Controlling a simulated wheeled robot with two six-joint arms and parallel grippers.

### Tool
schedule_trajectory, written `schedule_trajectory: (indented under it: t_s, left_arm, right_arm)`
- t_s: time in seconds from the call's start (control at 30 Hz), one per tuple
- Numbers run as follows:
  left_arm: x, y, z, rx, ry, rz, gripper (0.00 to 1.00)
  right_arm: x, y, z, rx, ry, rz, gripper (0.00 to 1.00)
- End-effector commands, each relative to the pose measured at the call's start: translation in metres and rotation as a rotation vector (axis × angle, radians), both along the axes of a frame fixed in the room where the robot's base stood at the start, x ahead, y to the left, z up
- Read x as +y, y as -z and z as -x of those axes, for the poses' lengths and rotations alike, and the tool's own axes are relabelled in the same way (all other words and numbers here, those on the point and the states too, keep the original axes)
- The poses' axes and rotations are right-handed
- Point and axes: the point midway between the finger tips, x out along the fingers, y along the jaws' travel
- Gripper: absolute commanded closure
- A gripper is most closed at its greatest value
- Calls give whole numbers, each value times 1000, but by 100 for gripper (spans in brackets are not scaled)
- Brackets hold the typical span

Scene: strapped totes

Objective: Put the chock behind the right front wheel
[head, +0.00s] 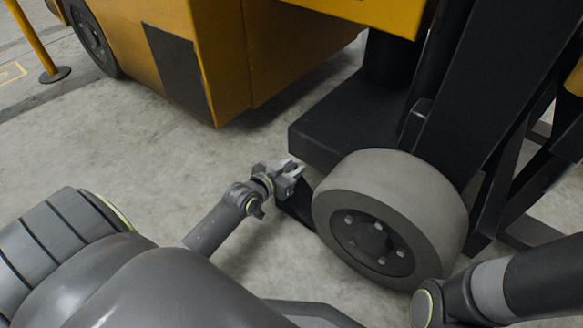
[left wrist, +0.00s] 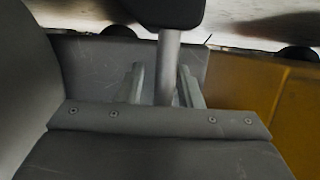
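The right front wheel (head: 390,220) is grey with a dark bolted hub, under the yellow and black truck. The black chock (head: 298,207) is low against the left side of this wheel, toward the truck's body; whether it touches the tyre is unclear. My left gripper (head: 291,170) is just above the chock. In the left wrist view the chock (left wrist: 165,12) shows at the top, with its metal handle (left wrist: 168,58) between my left gripper's fingers (left wrist: 162,72). The fingers are apart, with a gap left of the handle. My right gripper is out of view.
The truck's black frame (head: 330,125) overhangs close behind my left gripper. A yellow body (head: 280,50) and another wheel (head: 92,38) stand further back. A yellow post (head: 38,38) stands at the far left. Bare concrete floor (head: 120,140) lies left of the chock.

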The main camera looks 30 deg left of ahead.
Motion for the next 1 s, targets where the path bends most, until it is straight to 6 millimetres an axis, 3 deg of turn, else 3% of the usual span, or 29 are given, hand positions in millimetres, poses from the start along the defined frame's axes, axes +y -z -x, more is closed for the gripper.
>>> schedule_trajectory:
  t_s: [0.37, 0.7, 1.0]
  left_arm:
    - [0, -4, 4, 1, 0, 0, 67]
    - [5, -26, 63, 4, -1, 0, 67]
    - [9, -36, 107, 2, 0, 0, 67]
  right_arm:
    - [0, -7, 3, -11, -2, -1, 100]
    - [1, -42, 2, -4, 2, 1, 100]
    - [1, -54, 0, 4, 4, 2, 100]
